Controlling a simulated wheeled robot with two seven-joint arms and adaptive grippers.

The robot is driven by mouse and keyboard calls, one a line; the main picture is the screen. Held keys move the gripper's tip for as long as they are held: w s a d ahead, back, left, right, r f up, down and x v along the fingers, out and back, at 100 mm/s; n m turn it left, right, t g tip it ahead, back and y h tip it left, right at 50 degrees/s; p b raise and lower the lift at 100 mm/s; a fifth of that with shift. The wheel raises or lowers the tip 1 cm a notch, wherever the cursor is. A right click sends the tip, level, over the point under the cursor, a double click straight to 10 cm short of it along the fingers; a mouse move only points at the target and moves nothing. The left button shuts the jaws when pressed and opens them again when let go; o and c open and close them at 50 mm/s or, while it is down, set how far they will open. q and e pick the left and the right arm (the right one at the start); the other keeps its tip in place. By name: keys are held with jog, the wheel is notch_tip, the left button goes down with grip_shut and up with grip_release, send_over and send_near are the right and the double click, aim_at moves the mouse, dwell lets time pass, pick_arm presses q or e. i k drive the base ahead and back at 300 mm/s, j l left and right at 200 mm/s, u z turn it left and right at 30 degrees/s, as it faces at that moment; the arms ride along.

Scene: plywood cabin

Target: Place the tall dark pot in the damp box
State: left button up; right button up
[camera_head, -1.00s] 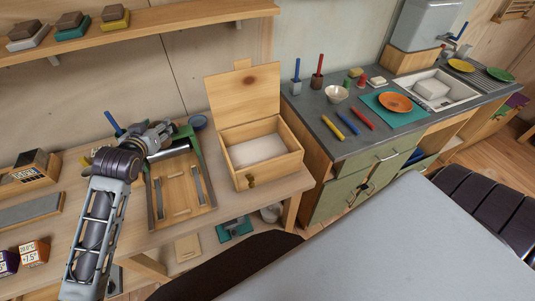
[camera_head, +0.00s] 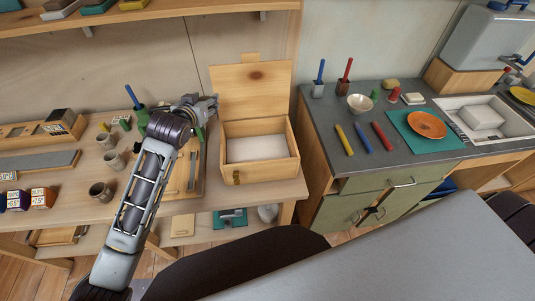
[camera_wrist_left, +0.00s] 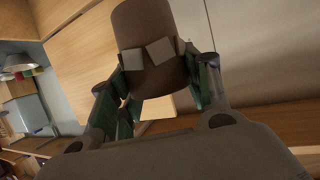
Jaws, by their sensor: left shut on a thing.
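My left gripper (camera_head: 206,107) is at the left edge of the damp box's raised lid, apparently above the bench. In the left wrist view its fingers (camera_wrist_left: 164,78) are shut on a dark brownish pot (camera_wrist_left: 150,22), one finger on each side. In the head view the pot is mostly hidden by the gripper. The damp box (camera_head: 265,172) is a light wooden box with its lid (camera_head: 255,88) open and a white slab (camera_head: 256,148) on its floor. It stands on the bench, right of my left forearm. My right gripper is not in view.
Several small brownish cups (camera_head: 115,161) stand on the bench left of my arm. A green holder with a blue-handled tool (camera_head: 134,98) is behind it. A wooden tray (camera_head: 190,180) lies left of the box. A grey counter (camera_head: 345,165) with a bowl stands to the right.

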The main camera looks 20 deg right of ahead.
aim_at(272, 153)
jog(key=k+l, duration=0.1)
jog(key=l, duration=0.4)
jog(key=k+l+u, duration=0.15)
jog(key=l, duration=0.8)
jog(key=k+u, duration=0.05)
